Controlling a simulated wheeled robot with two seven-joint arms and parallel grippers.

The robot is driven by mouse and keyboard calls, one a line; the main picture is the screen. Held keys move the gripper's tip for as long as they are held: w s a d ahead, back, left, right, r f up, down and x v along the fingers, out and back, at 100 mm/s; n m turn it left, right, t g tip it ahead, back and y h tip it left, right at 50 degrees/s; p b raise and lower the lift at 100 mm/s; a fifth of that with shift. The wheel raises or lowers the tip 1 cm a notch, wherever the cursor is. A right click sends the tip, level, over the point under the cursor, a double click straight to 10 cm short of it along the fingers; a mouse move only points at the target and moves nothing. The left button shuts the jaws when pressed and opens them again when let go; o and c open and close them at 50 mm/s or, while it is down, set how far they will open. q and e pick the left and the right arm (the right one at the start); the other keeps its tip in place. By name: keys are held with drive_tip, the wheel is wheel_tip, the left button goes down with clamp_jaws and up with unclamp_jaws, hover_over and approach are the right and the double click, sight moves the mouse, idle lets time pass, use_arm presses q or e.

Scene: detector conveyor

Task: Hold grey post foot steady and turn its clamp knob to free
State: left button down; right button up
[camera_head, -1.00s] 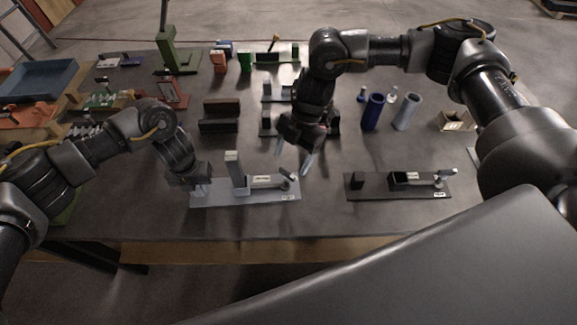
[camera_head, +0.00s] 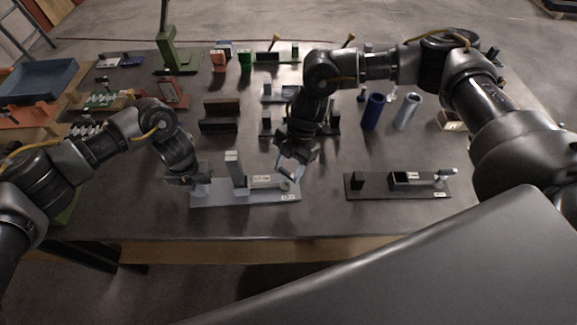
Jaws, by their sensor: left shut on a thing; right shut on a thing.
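The grey post foot (camera_head: 222,197) is a light grey plate with an upright post (camera_head: 234,170), a labelled bar and a small clamp knob (camera_head: 287,186) at its right end. It lies flat near the table's front edge. My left gripper (camera_head: 197,184) is shut on the left end of the grey post foot, and its fingers partly hide that end. My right gripper (camera_head: 289,177) points down over the right end and is shut on the clamp knob. Its fingers partly hide the knob.
A similar dark foot (camera_head: 380,192) lies to the right, apart from the grey one. Blue (camera_head: 373,112) and grey-blue (camera_head: 406,111) cylinders stand behind it. A dark brown block (camera_head: 219,122) lies behind the post. The table (camera_head: 330,215) is clear between the two feet.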

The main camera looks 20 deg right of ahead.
drive_tip(key=shift+n, duration=0.3)
drive_tip(key=n+g+h, duration=0.1)
drive_tip(key=n, duration=0.2)
drive_tip(key=shift+w+n, duration=0.15)
drive_tip(key=shift+n, duration=0.15)
drive_tip(key=shift+a+n+g+h, duration=0.1)
drive_tip(key=shift+n+g+h, duration=0.25)
drive_tip(key=shift+n, duration=0.8)
drive_tip(key=shift+a+n+g+h, duration=0.15)
drive_tip(key=shift+n+h, duration=0.4)
drive_tip(key=shift+n, duration=0.6)
drive_tip(key=shift+d, duration=0.1)
drive_tip(key=o, duration=1)
drive_tip(key=v, duration=1.2)
drive_tip(key=shift+w, duration=0.1)
